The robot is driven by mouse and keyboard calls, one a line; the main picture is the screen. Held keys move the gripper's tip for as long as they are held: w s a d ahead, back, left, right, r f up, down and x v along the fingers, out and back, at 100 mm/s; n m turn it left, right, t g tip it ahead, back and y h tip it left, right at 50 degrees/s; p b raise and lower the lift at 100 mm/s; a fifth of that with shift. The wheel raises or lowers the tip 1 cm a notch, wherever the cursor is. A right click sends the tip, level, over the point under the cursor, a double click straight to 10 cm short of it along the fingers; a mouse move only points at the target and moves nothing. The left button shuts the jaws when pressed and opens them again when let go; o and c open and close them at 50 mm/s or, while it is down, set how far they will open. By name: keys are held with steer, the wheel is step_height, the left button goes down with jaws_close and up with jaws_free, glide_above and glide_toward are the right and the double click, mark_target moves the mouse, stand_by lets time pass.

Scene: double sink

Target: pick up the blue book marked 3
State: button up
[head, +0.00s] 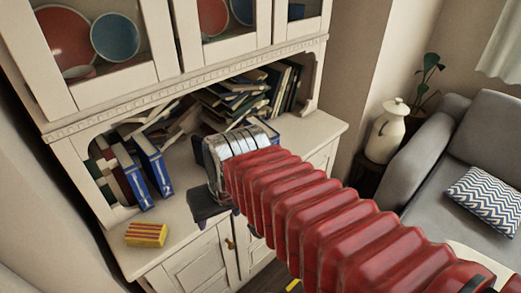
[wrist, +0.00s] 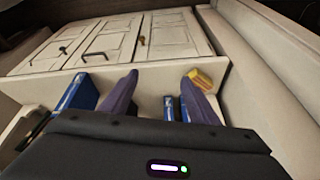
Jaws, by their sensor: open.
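Two blue books with white markings stand upright side by side at the left of the hutch shelf: one (head: 132,182) and, to its right, another (head: 154,162). Both show in the wrist view, one (wrist: 168,108) and its neighbour (wrist: 185,110), partly hidden by a finger. A third blue book (head: 267,128) is mostly hidden behind my arm; a blue book (wrist: 76,93) also stands left of my fingers in the wrist view. I cannot read a 3 on any. My gripper (head: 212,203) is open and empty over the counter, right of the pair; its fingers (wrist: 160,76) are spread.
A yellow and red striped block (head: 146,234) lies on the counter (head: 185,212) near its front left; it also shows in the wrist view (wrist: 201,79). Piled books (head: 235,95) fill the shelf's back. Glass doors (head: 100,45) overhang the shelf. A grey sofa (head: 455,150) stands right.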

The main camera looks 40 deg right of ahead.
steer(key=w+d+f+m+t+y, duration=0.1)
steer(key=w+d+f+m+y, duration=0.4)
steer(key=d+f+m, duration=0.65)
steer(key=w+d+r+m+t+h, duration=0.2)
steer(key=w+d+m+t, duration=0.1)
steer(key=d+m, duration=0.7)
steer(key=w+d+r+m+t+h, duration=0.1)
steer(key=w+d+m+t+h, duration=0.2)
steer(key=d+m, duration=0.8)
steer(key=shift+r+m+t+h, duration=0.3)
steer(key=shift+r+m+t, duration=0.1)
steer(key=shift+m+t, duration=0.6)
steer(key=x, duration=0.8)
steer(key=shift+w, duration=0.3)
steer(key=shift+f, duration=0.1)
